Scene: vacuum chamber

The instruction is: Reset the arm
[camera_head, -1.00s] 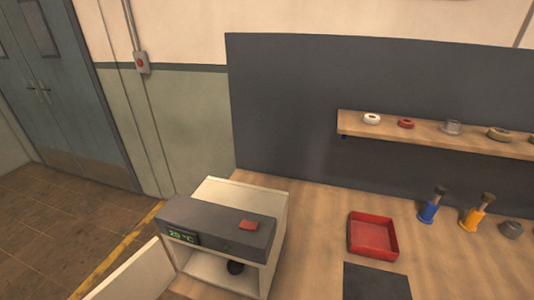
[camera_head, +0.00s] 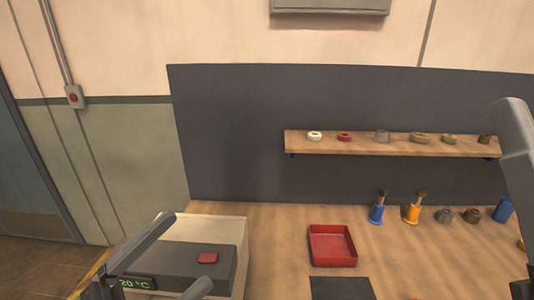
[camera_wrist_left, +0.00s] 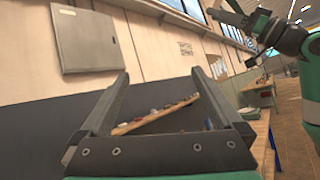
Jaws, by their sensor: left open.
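My left gripper (camera_head: 189,249) is at the lower left of the head view, open and empty, in front of the white and grey box chamber (camera_head: 205,229). In the left wrist view its two fingers (camera_wrist_left: 162,85) stand wide apart with nothing between them. The chamber has a red button on top and a green display reading 20 °C, partly covered by the gripper. Its front opening is hidden. A grey part of my right arm (camera_head: 517,150) enters at the right edge of the head view. The right gripper (camera_wrist_left: 238,20) shows small at the top of the left wrist view; its jaw state is unclear.
A red tray (camera_head: 332,258) and a dark mat (camera_head: 341,289) lie on the wooden bench (camera_head: 280,225). A shelf (camera_head: 360,147) with several small parts is on the back panel.

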